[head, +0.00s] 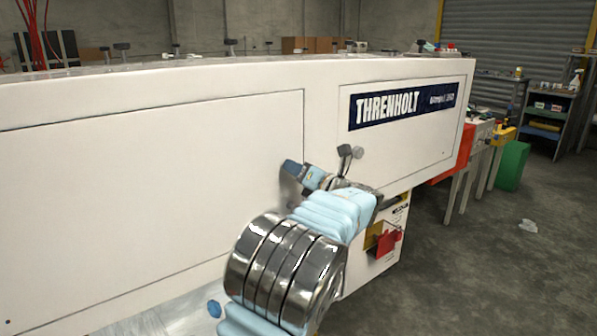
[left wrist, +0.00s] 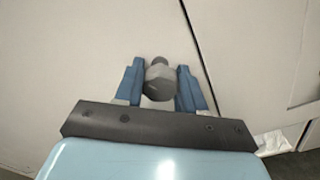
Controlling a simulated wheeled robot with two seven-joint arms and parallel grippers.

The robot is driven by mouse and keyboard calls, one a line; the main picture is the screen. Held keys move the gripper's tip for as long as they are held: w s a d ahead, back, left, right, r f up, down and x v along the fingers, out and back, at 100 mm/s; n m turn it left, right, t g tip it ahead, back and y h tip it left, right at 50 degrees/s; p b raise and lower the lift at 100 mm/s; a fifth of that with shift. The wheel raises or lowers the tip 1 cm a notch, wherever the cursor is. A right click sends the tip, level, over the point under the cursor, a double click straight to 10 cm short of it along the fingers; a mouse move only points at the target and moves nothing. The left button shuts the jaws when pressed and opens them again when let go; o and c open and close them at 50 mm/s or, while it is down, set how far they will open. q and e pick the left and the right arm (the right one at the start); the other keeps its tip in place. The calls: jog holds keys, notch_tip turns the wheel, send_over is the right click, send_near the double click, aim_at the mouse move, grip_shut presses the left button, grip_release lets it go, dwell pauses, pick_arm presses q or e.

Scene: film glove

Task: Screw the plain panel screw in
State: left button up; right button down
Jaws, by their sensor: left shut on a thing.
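The plain panel screw (left wrist: 160,84) is a grey screw with a faceted head, seen between the blue fingers in the left wrist view. My left gripper (left wrist: 161,88) is shut on it; the gripper also shows in the head view (head: 303,174), close to the white machine's front. The fingertips are near the right edge of the large left panel (head: 150,190). The screw cannot be made out between the fingers in the head view. Whether its tip touches the panel cannot be told. My right gripper is not in view.
A second panel with the THRENHOLT label (head: 390,108) lies to the right. Several knobs stand along the machine's top edge. A red box (head: 458,155), a green bin (head: 512,165) and a shelf (head: 546,118) are farther right. The floor (head: 480,260) at front right is mostly clear.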

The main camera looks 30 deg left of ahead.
pick_arm(q)
jog(key=m, duration=0.5)
jog(key=shift+f, duration=0.1)
jog(key=shift+m, duration=0.3)
dwell(0.4)
jog(key=o, duration=1.1)
jog(key=shift+c, duration=0.2)
jog(key=shift+d, duration=0.1)
jog(key=v, duration=1.3)
jog(key=shift+s+d, duration=0.2)
jog(key=shift+d, duration=0.1)
